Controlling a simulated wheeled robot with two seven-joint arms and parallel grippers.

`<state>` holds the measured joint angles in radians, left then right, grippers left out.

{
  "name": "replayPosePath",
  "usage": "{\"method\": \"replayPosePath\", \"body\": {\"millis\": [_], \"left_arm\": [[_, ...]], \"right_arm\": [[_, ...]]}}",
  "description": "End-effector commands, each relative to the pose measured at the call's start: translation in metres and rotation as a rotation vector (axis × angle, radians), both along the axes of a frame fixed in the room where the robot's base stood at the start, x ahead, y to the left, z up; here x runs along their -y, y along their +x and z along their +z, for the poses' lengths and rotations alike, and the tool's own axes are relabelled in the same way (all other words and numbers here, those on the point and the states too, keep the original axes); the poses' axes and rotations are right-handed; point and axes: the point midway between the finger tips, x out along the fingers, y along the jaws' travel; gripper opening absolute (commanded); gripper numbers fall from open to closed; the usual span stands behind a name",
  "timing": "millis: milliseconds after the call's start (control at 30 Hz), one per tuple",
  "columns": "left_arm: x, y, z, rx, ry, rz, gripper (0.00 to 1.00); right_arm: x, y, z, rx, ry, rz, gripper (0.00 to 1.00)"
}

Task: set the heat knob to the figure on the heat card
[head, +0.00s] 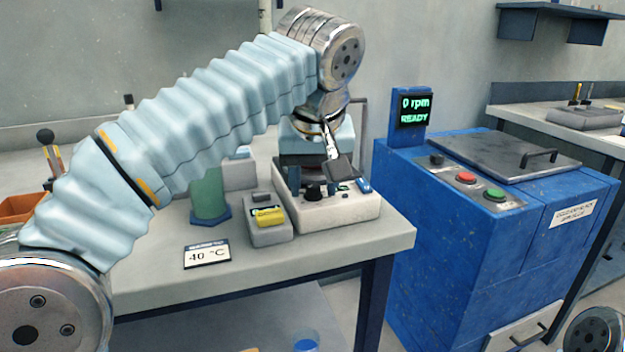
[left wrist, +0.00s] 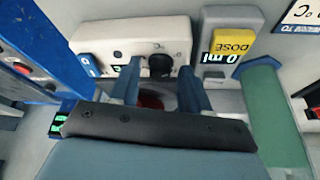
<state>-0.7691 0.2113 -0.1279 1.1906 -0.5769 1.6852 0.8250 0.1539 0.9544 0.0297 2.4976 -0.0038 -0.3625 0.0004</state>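The heat card (head: 207,255) lies on the front of the bench and reads 40 °C. The black heat knob (head: 313,193) is on the front of a white unit (head: 345,211); it also shows in the left wrist view (left wrist: 160,66). My left gripper (head: 312,184) is over the unit, right at the knob. In the left wrist view its two blue fingers (left wrist: 160,75) stand apart, with the knob between their tips and a gap on each side. Contact cannot be told. The knob's scale is too small to read. My right gripper is not in view.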

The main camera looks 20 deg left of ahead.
Motion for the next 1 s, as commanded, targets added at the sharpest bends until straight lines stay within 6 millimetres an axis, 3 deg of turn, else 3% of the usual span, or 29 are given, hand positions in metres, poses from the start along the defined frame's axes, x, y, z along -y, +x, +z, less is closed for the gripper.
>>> {"method": "replayPosePath", "body": {"millis": [33,300,667,1000], "left_arm": [[0.0,0.0,0.0,0.0,0.0,0.0,0.38],[0.0,0.0,0.0,0.0,0.0,0.0,0.0],[-0.001,0.0,0.001,0.001,0.001,-0.053,0.0],[-0.004,0.0,0.003,0.0,-0.001,-0.295,0.0]], "right_arm": [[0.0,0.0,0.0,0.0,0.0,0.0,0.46],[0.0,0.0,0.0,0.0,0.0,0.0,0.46],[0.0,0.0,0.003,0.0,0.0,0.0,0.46],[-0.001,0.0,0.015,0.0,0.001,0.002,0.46]]}}
